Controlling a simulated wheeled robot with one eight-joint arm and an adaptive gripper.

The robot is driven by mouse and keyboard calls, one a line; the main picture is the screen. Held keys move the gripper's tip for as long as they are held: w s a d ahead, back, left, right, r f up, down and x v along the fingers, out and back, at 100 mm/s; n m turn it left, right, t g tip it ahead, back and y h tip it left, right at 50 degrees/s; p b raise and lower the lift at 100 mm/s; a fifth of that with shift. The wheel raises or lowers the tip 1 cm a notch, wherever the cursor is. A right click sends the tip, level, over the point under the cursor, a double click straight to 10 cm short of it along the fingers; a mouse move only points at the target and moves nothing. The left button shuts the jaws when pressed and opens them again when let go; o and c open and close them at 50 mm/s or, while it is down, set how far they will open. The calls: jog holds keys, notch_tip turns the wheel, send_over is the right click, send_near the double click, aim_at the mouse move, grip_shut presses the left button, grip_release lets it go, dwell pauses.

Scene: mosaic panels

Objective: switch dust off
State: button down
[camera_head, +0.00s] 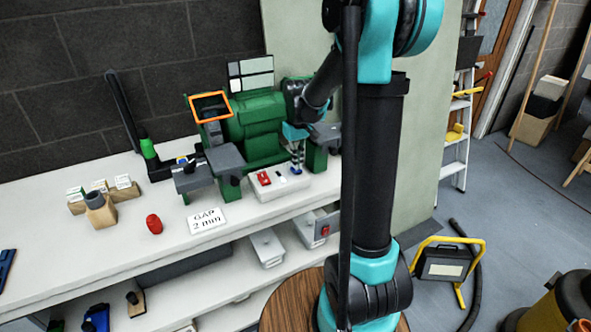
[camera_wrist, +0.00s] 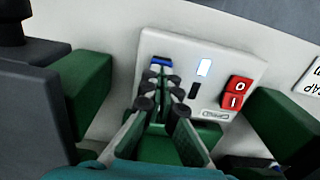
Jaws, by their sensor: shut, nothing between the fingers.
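A pale switch box (camera_head: 285,188) sits on the bench in front of the green bench grinder (camera_head: 260,112). In the wrist view it carries a red rocker (camera_wrist: 236,92) marked O and I, a bright white lamp (camera_wrist: 204,67) and a small dark slot-like part (camera_wrist: 194,90). A blue part (camera_wrist: 162,62) shows beside the fingertips, partly hidden. A label under the rocker is too blurred to read surely. My gripper (camera_head: 297,170) is shut and empty, pointing down over the right end of the box; it also shows in the wrist view (camera_wrist: 167,88). Contact cannot be told.
A "GAP 2 mm" card (camera_head: 207,220), red object (camera_head: 154,223) and wooden block (camera_head: 107,213) stand left on the bench. Green grinder parts flank my gripper. A yellow-framed lamp (camera_head: 445,265) is on the floor.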

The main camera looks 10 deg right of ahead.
jog(key=shift+f, duration=0.6)
dwell(0.3)
jog(key=shift+r, duration=3.5)
jog(key=shift+s, duration=0.15)
